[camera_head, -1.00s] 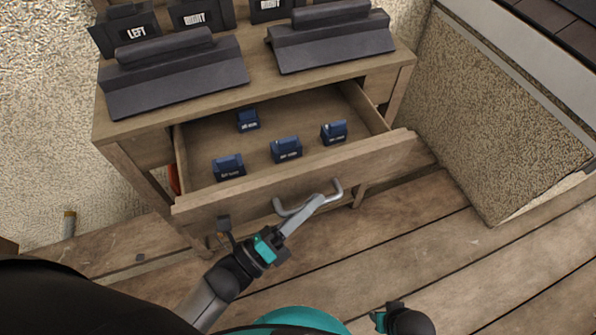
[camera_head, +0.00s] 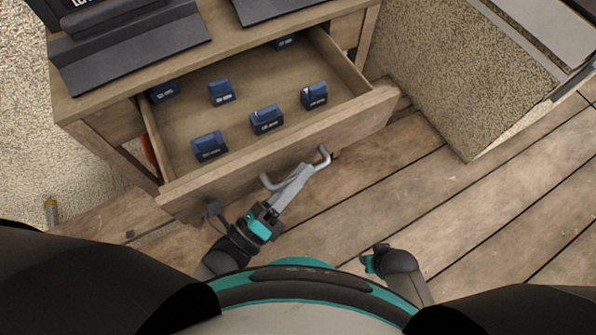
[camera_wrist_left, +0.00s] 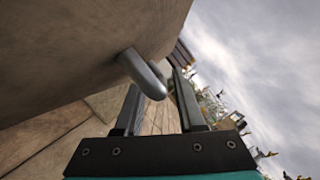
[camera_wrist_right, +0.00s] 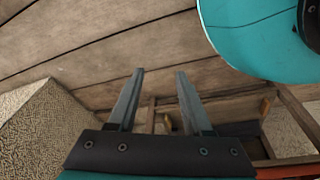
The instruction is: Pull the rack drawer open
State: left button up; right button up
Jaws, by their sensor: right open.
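The wooden rack drawer (camera_head: 283,147) is pulled well out of the rack (camera_head: 95,101) and holds several small dark blue blocks. A grey bar handle (camera_head: 322,157) is on its front. My left gripper (camera_head: 291,184) is at the handle, its fingers on either side of the bar. In the left wrist view the curved handle (camera_wrist_left: 146,76) sits between the left fingers (camera_wrist_left: 157,103). My right gripper (camera_head: 371,257) is low, apart from the drawer. In the right wrist view its fingers (camera_wrist_right: 159,78) are spread and empty.
A rough-sided block (camera_head: 455,75) stands to the right of the rack. The plank floor (camera_head: 480,215) is clear at right. A small cylinder (camera_head: 51,212) stands at left.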

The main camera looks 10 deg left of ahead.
pick_arm(q)
jog(key=shift+o, duration=0.4)
jog(key=shift+s+a+f, duration=0.1)
jog(key=shift+s+a, duration=0.15)
jog(key=shift+s, duration=0.1)
jog(key=v, duration=1.4)
pick_arm(e)
jog(key=shift+w+d+f, duration=0.1)
jog(key=shift+d+f, duration=0.05)
jog(key=shift+d, duration=0.1)
pick_arm(q)
jog(key=shift+s+a, duration=0.1)
jog(key=shift+a, duration=0.05)
pick_arm(e)
jog(key=shift+s, duration=0.3)
